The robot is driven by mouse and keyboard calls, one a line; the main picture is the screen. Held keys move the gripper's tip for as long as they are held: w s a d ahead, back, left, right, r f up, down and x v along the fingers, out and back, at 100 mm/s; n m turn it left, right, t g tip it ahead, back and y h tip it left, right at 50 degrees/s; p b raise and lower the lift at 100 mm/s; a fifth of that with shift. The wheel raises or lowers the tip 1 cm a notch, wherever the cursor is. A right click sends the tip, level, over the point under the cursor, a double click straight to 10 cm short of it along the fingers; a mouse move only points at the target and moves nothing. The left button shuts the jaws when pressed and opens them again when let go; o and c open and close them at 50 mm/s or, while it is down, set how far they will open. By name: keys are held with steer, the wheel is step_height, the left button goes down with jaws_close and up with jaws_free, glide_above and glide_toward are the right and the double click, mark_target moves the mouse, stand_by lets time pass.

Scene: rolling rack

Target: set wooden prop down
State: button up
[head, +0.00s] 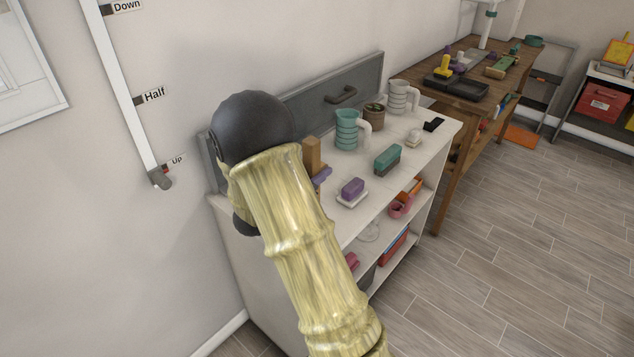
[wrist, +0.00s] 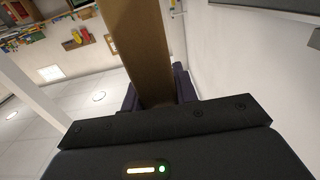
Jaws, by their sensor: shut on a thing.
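The wooden prop (head: 312,154) is a tan block-like post at the left end of the rack top, partly hidden behind my arm in the head view. In the wrist view the wooden prop (wrist: 143,45) is long and brown and stands out between the two purple fingers. My gripper (head: 319,177) is shut on it; the fingers also show on either side of it in the wrist view (wrist: 158,92). My arm hides the prop's lower end, so I cannot tell whether it touches the rack top.
The white rack top (head: 371,196) holds a purple block on a dish (head: 352,189), a green block (head: 387,159), a teal pitcher (head: 347,129), a pot (head: 374,117) and a white ribbed pitcher (head: 399,98). A grey panel with a handle (head: 341,95) stands behind.

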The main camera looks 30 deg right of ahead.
steer(key=shift+f, duration=1.95)
steer(key=o, duration=1.1)
steer(key=shift+a, duration=0.1)
steer(key=b+v, duration=0.1)
steer(key=v, duration=1.1)
steer(key=shift+b, duration=0.3)
steer(key=shift+w, duration=0.1)
